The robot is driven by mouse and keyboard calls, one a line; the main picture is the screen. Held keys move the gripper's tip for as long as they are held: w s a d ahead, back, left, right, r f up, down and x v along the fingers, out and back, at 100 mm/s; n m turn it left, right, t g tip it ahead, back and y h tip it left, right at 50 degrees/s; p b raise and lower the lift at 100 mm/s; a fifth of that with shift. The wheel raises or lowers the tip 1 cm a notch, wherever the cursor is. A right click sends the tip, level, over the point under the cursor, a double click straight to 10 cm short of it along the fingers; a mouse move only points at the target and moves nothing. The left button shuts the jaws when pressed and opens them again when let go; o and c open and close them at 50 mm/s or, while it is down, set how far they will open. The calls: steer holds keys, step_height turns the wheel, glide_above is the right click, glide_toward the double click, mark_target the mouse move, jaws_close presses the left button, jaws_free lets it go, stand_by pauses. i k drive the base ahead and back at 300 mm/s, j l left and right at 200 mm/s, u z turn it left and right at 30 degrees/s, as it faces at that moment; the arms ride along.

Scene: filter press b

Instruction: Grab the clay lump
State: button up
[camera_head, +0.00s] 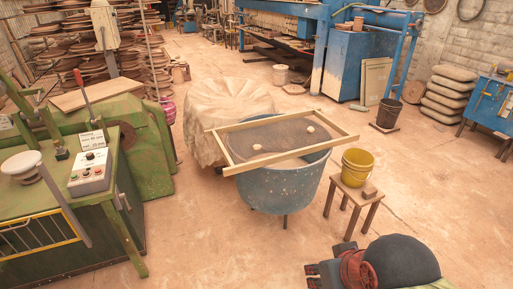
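Two small pale lumps lie on the mesh of a wooden-framed screen (230,171). One lump (257,148) is near the screen's front edge, the other (310,129) towards its back right. A brownish block (370,190) sits on a small wooden stool (340,184), beside a yellow bucket (357,166). I cannot tell for certain which of these is the clay lump. My gripper (312,273) is dark, at the bottom edge, in front of the stool and apart from all of them. It is partly cut off, so its opening is unclear.
The screen rests across a blue round tub (285,192). A cloth-covered round object (224,112) stands behind it. A green machine (60,225) with a control box fills the left. A dark bucket (389,113) stands at the back right. Bare floor lies right of the stool.

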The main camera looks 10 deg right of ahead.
mark_target(255, 146)
steer(key=i, duration=0.95)
steer(key=i+j, duration=0.1)
steer(key=i, duration=0.85)
steer(key=i+z, duration=0.1)
steer(key=i, duration=0.85)
steer(key=j, duration=0.05)
